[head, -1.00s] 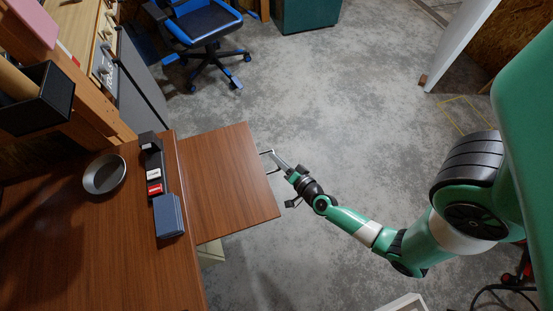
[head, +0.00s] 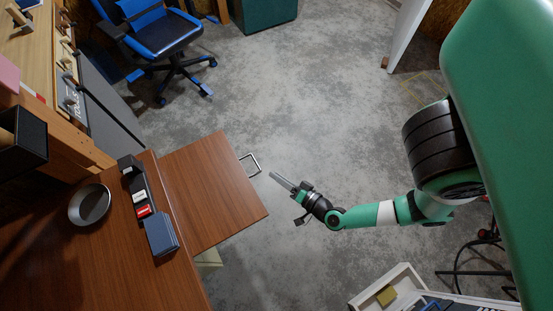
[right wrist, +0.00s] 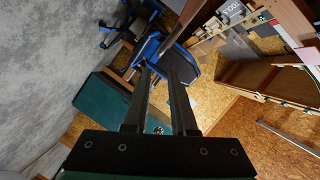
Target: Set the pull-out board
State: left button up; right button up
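The pull-out board (head: 213,190) is a brown wooden leaf sticking out from the right side of the wooden bench (head: 75,270). Its top is bare. A metal bar handle (head: 250,164) is on its outer edge. My right gripper (head: 273,177) is off the board's outer edge, to the right of the handle and apart from it. In the right wrist view its two dark fingers (right wrist: 160,76) stand apart with nothing between them. The board does not show clearly in that view. My left gripper is in neither view.
On the bench are a round metal dish (head: 90,204), a dark tray (head: 136,183) with small red and white items, and a blue-grey box (head: 161,234). A blue chair (head: 158,32) stands farther back. An open white drawer (head: 398,278) is at lower right. Concrete floor around the board is clear.

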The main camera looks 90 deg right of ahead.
jog(key=shift+s+a, duration=0.15)
jog(key=shift+s, duration=0.45)
dwell(0.3)
